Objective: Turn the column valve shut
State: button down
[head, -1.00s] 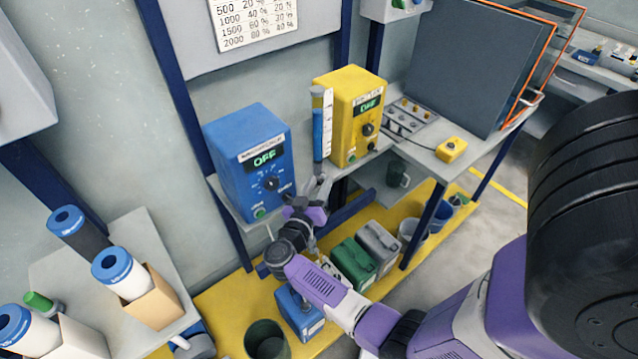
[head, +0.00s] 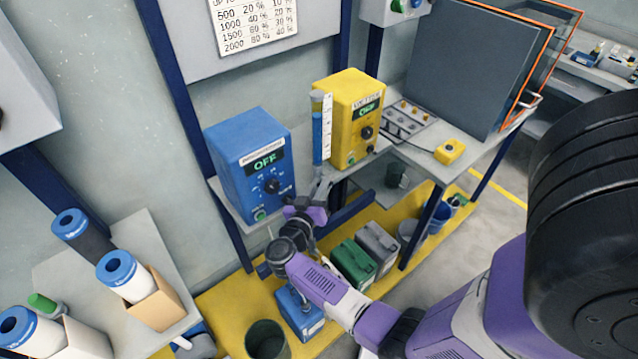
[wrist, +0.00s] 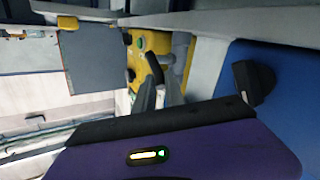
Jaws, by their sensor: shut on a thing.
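The column (head: 317,135) is an upright clear tube with blue liquid, beside a white scale strip (head: 327,128), between the blue box and the yellow box. Its valve is at the foot of the tube and is mostly hidden by my gripper in the head view. My gripper (head: 321,188) is right below the tube, its fingers closed in on the valve. In the wrist view my two grey fingers (wrist: 159,95) reach up to a dark handle (wrist: 155,67), which looks like the valve's handle. A grey upright part (wrist: 181,48) stands just right of it. The handle's exact angle is hard to tell.
The blue box (head: 235,150) and yellow box (head: 340,100), each with a knob and display, stand close on either side. A small yellow box (head: 449,152) sits on the bench. Below are a green canister (head: 352,263), a grey canister (head: 378,243) and a dark beaker (head: 266,342).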

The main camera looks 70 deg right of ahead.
aim_at(330, 184)
jog(key=r+y+p, duration=0.1)
jog(key=p, duration=0.2)
jog(key=shift+s+d+r+m, duration=0.1)
jog(key=shift+d+r+m, duration=0.1)
jog(key=shift+m, duration=0.2)
jog(key=shift+s+d+r+m+y+p, duration=0.15)
jog(key=shift+m+y+p, duration=0.15)
jog(key=shift+y+p, duration=0.6)
jog(key=y, duration=0.1)
jog(key=d+m+t+y, duration=0.1)
jog(key=s+m+y, duration=0.1)
jog(key=y, duration=0.1)
jog(key=shift+d+r+t, duration=0.3)
jog(key=shift+d, duration=0.05)
jog(key=shift+s+d+m+t+y, duration=0.1)
jog(key=shift+d+m+t+y, duration=0.15)
jog(key=shift+y, duration=0.4)
jog(key=shift+s+d+m+t+y, duration=0.15)
jog(key=shift+d+t+y, duration=0.1)
jog(key=shift+y, duration=0.4)
jog(key=c, duration=1.4)
grip_release()
jog(key=shift+c, duration=0.2)
